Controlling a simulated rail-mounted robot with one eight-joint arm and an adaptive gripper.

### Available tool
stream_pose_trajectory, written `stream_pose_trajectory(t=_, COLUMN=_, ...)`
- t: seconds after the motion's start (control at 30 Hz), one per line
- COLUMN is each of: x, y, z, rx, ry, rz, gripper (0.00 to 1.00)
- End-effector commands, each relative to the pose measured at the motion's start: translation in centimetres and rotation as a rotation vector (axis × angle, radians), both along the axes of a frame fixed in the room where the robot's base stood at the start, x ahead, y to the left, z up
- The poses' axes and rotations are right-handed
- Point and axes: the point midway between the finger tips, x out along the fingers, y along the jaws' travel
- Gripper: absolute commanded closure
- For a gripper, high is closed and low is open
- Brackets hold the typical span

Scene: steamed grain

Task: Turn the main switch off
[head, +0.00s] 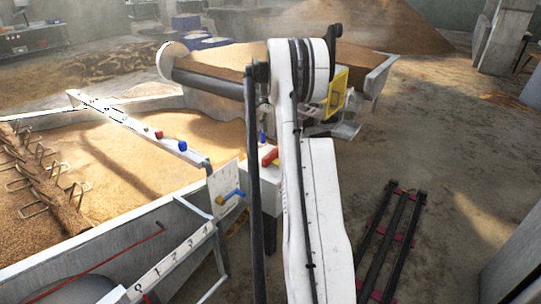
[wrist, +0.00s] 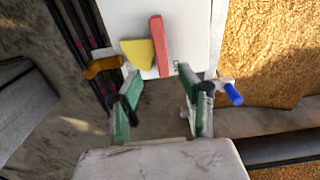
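In the wrist view, a red lever (wrist: 159,45) stands out from a white box (wrist: 190,25), with a yellow piece (wrist: 138,54) beside it on the left. No label shows which control is the main switch. In the head view a red handle (head: 269,156) shows on the white box (head: 262,186), partly hidden by my arm. My gripper (wrist: 159,76) is open and empty, its green-padded fingers apart. The red lever's lower end appears just beyond the gap between the fingertips, with no clear contact. In the head view I cannot make out my gripper.
An orange knob (wrist: 103,67) is left of the fingers and a blue handle (wrist: 233,93) right of them. A grain bed (head: 210,132) with a white rail (head: 135,123) lies left in the head view. Dark rails (head: 395,240) lie on the floor at right.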

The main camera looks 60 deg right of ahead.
Motion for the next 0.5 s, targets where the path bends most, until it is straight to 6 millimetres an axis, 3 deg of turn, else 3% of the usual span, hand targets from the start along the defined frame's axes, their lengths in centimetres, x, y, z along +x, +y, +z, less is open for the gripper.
stream_pose_trajectory(t=0.5, x=0.0, y=0.1, z=-9.4, rx=-0.001, ry=0.0, rz=0.001, gripper=0.62)
